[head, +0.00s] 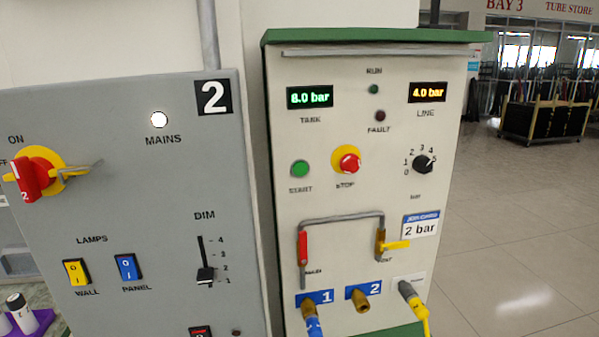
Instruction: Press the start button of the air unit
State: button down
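The air unit (291,120) is a cream cabinet with a green top, upright in the middle of the head view. Its green START button (300,168) sits at the left, beside the red STOP knob (348,161) on a yellow ring. The RUN lamp (373,89) looks dark green and the FAULT lamp (380,115) dark red. The TANK display (310,97) reads 8.0 bar and the LINE display (428,92) 4.0 bar. My gripper is not in view, and nothing covers the START button.
A grey panel (120,112) marked 2 stands close at left, its red switch handle (28,180) sticking out. Below STOP are a pipe with a red lever (303,248) and a yellow lever (395,245). A blue hose (314,325) and yellow cable (422,315) hang low.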

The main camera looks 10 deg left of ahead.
aim_at(301, 167)
jog(key=u, duration=1.45)
jog(key=k, duration=0.8)
jog(key=z, duration=0.4)
jog(key=i, duration=1.5)
